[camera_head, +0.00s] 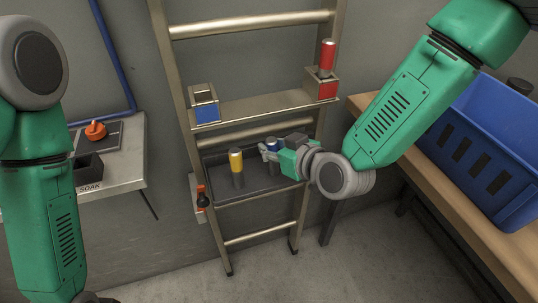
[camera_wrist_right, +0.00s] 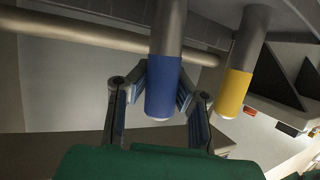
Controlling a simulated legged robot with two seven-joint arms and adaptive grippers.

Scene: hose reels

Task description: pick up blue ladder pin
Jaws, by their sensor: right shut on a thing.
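The blue ladder pin (camera_wrist_right: 163,88) is a grey metal rod with a blue band. In the right wrist view it stands between the two fingers of my right gripper (camera_wrist_right: 160,95), which is shut on it at the blue band. In the head view the blue pin (camera_head: 271,144) is partly hidden by my right gripper (camera_head: 270,152) at the dark tray of the ladder. A yellow-banded pin (camera_head: 236,162) stands upright to its left; it also shows in the right wrist view (camera_wrist_right: 236,88). My left gripper is not in view; only my left arm shows.
A blue crate (camera_head: 490,145) sits on the right bench. A left table (camera_head: 118,170) holds an orange knob (camera_head: 95,130).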

